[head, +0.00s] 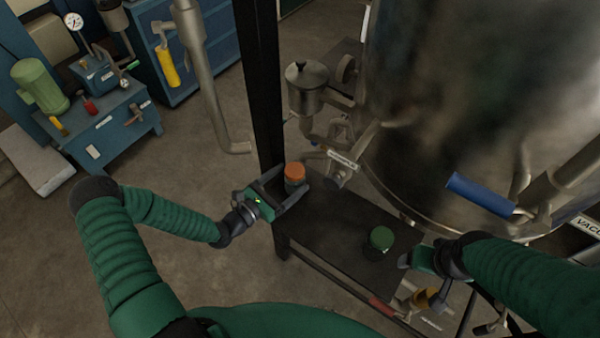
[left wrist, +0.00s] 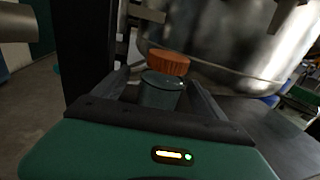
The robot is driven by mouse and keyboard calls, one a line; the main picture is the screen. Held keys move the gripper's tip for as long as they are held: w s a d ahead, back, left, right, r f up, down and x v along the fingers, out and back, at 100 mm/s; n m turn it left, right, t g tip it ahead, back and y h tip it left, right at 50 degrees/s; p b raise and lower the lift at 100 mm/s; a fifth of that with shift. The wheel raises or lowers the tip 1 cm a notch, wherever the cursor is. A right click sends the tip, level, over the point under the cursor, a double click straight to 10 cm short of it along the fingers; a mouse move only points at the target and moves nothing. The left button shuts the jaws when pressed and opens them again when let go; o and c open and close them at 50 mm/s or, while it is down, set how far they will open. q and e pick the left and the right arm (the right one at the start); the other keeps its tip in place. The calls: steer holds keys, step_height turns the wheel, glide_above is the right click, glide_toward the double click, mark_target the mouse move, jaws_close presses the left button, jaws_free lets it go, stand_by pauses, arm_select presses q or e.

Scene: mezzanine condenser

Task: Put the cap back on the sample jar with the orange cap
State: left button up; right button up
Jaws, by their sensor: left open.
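The sample jar (head: 295,187) stands on the dark platform by the black post, its orange cap (head: 294,171) showing at its top. In the left wrist view the jar (left wrist: 160,95) is a dark grey cylinder, and the orange cap (left wrist: 168,64) shows above its rim, a little to the right. I cannot tell whether the cap is fully seated. My left gripper (head: 292,182) is open, one finger on each side of the jar. My right gripper (head: 408,260) is at the platform's right; its finger opening is unclear.
A jar with a green cap (head: 381,238) stands on the platform (head: 335,222) near my right gripper. A large metal vessel (head: 455,110) with pipes and a blue-handled lever (head: 480,190) rises behind. The black post (head: 262,90) is close to my left gripper.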

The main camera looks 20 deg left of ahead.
mark_target(287, 184)
arm_select(q)
steer(key=v, duration=0.5)
steer(key=shift+s+d+r+b, duration=0.1)
steer(key=shift+s+d+b, duration=0.15)
steer(key=shift+b, duration=0.05)
steer(key=shift+s+a, duration=0.15)
steer(key=shift+s, duration=0.45)
steer(key=shift+a, duration=0.35)
arm_select(e)
steer(key=shift+d+f, duration=0.2)
steer(key=shift+f, duration=0.3)
arm_select(q)
steer(key=shift+d, duration=0.1)
